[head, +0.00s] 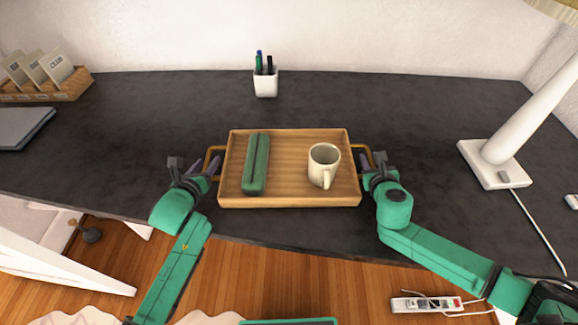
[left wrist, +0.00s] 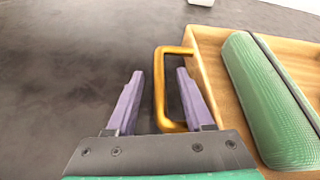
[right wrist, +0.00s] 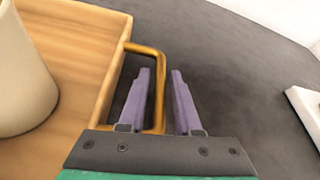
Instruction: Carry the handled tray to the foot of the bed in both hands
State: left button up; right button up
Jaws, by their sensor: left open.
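A wooden tray (head: 290,200) with a brass-coloured handle at each end lies on the dark desk. A green ribbed case (head: 256,165) and a cream mug (head: 323,165) stand on it. My left gripper (head: 205,167) is at the left handle (left wrist: 160,90); in the left wrist view its purple fingers are apart, with the handle's outer bar between them. My right gripper (head: 373,168) is at the right handle (right wrist: 159,90); its fingers are also apart, one on each side of the bar, with gaps showing. The bed is not in view.
A white pen pot (head: 265,83) stands behind the tray. A white lamp (head: 495,165) is at right, a wooden card holder (head: 45,85) and a grey laptop-like slab (head: 22,127) at left. A power strip (head: 425,304) lies on the floor at lower right.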

pick_arm(q)
jog(key=c, duration=0.4)
pick_arm(e)
jog(key=c, duration=0.4)
pick_arm(q)
grip_shut()
pick_arm(e)
grip_shut()
